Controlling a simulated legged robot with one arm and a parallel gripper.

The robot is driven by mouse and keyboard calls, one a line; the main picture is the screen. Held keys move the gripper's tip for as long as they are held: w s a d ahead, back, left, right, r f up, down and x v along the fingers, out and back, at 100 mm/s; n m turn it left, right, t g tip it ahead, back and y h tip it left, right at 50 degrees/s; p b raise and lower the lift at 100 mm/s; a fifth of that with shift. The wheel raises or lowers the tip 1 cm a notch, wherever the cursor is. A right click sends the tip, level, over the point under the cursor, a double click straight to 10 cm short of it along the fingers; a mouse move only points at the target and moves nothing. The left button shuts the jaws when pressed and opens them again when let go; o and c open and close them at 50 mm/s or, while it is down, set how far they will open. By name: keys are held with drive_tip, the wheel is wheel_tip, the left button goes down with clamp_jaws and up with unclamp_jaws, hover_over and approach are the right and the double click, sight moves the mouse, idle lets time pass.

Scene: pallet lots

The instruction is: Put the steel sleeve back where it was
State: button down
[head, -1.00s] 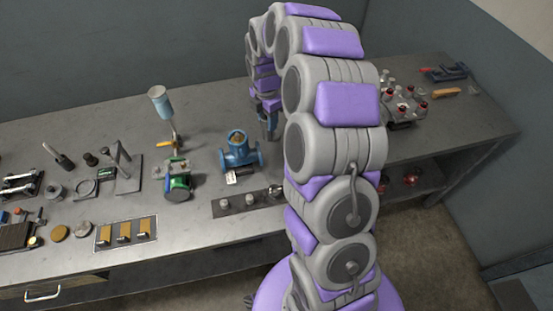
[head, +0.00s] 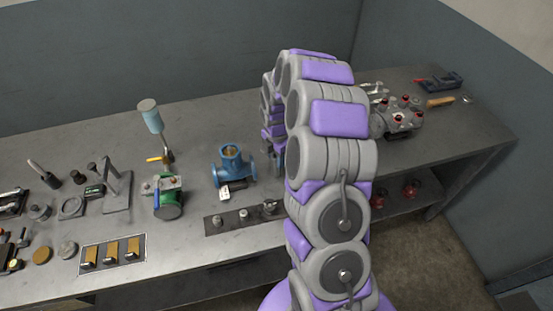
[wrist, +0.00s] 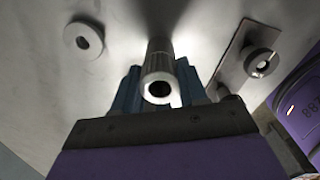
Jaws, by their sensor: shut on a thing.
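The steel sleeve (wrist: 160,88) is a short bright metal tube in the wrist view, its open end facing the camera. My gripper (wrist: 158,92) is shut on it, one blue finger on each side. The sleeve's far end is in shadow above the grey bench, and I cannot tell whether it touches anything. In the head view my gripper (head: 279,160) is mostly hidden behind my arm, right of the blue valve, and the sleeve does not show. A dark plate with several short posts (head: 230,220) lies in front of the valve. A plate with a round fitting (wrist: 236,62) shows right of the sleeve.
A pale flat ring (wrist: 83,38) lies left of the sleeve in the wrist view. The blue valve (head: 233,168) and a green-and-grey device (head: 166,196) stand on the bench (head: 190,245). A machine block with red knobs (head: 398,120) is at the right.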

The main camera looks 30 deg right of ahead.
drive_tip(key=shift+f, duration=0.35)
drive_tip(key=shift+r, duration=0.1)
drive_tip(key=c, duration=0.6)
unclamp_jaws()
